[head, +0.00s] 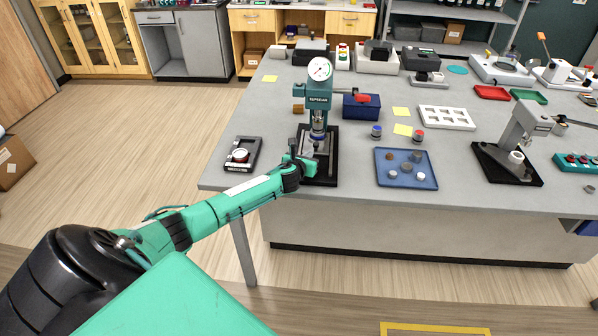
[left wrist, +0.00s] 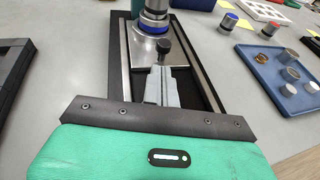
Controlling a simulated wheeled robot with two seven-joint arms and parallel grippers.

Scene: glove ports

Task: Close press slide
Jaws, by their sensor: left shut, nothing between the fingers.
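The teal press (head: 318,95) with a round dial on top stands on a black base near the table's front left edge. Its metal slide (left wrist: 141,68) shows in the left wrist view as a silver plate in the base, with a short black knob (left wrist: 163,46) standing up. A blue-ringed metal cylinder (left wrist: 152,25) is beyond the knob, under the ram. My left gripper (head: 305,163) is low over the front of the base. In the left wrist view its fingers (left wrist: 162,78) are shut and empty, with tips just in front of the knob; I cannot tell whether they touch it. My right gripper is out of view.
A black fixture (head: 241,154) lies left of the press. A blue tray (head: 405,168) with several small pieces lies to the right, with two small capped cylinders (head: 376,132) behind it. A second, grey press (head: 520,140) stands farther right. Bare table lies between these things.

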